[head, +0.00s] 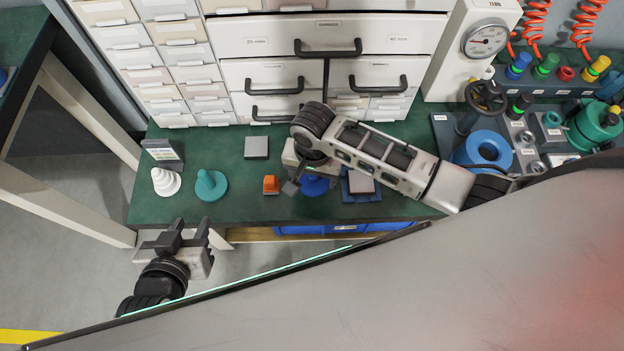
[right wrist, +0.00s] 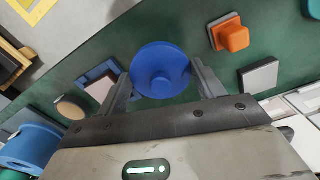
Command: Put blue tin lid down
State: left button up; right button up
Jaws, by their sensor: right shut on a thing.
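The blue tin lid (head: 315,186) is a round disc with a knob, partly hidden under my right gripper in the head view. In the right wrist view the lid (right wrist: 160,62) sits between the two fingers of my right gripper (right wrist: 163,85), which is shut on it. The lid is over the green bench, left of a blue square tray; I cannot tell whether it touches the surface. My right gripper also shows in the head view (head: 301,184). My left gripper (head: 184,234) is open and empty, off the bench's front left edge.
A white knobbed piece (head: 166,182) and a teal lid (head: 211,186) stand at the bench's left. An orange block (head: 271,185) is close left of the blue lid. A grey plate (head: 256,147) lies behind. The blue tray (head: 361,195) is to the right. Drawers line the back.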

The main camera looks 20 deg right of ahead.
aim_at(312, 181)
jog(key=shift+w+f, duration=0.2)
jog(key=shift+f, duration=0.1)
jog(key=f, duration=0.1)
jog(key=f+b, duration=0.1)
jog(key=f, duration=0.1)
jog(key=shift+w+f, duration=0.2)
jog(key=shift+f, duration=0.05)
jog(key=o, duration=0.9)
jog(key=shift+o, duration=0.2)
